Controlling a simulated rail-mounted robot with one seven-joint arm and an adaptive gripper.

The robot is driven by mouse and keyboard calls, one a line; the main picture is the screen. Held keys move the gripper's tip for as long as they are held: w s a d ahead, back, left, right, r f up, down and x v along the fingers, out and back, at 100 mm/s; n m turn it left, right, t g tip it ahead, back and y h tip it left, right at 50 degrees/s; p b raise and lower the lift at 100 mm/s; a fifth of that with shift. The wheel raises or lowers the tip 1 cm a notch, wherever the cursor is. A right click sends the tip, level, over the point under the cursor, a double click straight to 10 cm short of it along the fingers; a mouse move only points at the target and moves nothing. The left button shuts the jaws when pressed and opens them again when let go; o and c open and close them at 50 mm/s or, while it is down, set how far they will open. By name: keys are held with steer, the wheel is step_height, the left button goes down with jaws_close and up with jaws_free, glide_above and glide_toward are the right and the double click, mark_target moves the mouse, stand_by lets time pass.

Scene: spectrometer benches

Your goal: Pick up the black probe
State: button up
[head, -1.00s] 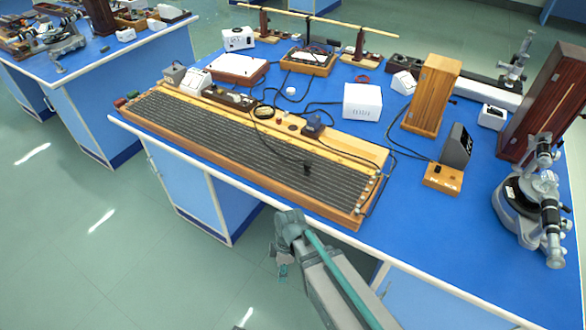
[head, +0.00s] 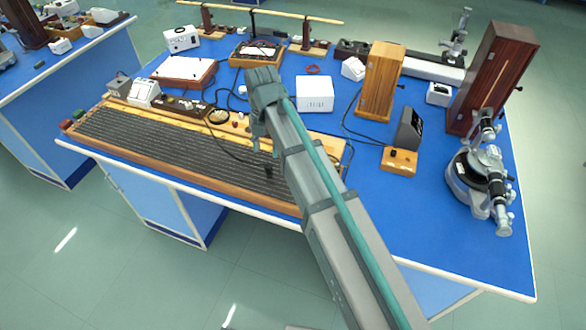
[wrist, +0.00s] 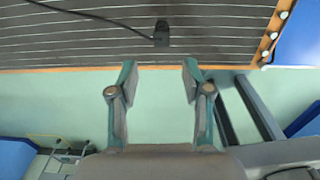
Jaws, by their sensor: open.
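The black probe (head: 268,171) is a small black piece on the dark, lined surface of a long wooden-framed board (head: 180,147). In the wrist view the probe (wrist: 161,33) lies near the board's edge, with a thin black cable running from it to the upper left. My gripper (wrist: 159,78) is open and empty. Its two fingers show apart in the wrist view, below the probe in the picture and lined up with it sideways, not touching it. In the head view my gripper (head: 259,138) hangs over the board close to the probe; its fingertips are hard to make out.
A metal instrument (head: 482,180) stands at the bench's right end. Cables loop behind the board. Blue bench top is free at front right.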

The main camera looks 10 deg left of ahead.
mark_target(269, 166)
steer(key=shift+w+d+r, duration=0.1)
steer(key=shift+w+d, duration=0.25)
steer(key=shift+d+f, duration=0.1)
steer(key=shift+f, duration=0.2)
steer(key=shift+s+a+f+p, duration=0.15)
steer(key=shift+f+p, duration=0.8)
steer(key=shift+f, duration=1.5)
steer(key=shift+a+f+p, duration=0.2)
steer(key=shift+f+p, duration=0.7)
steer(key=shift+f, duration=1.55)
jaws_close()
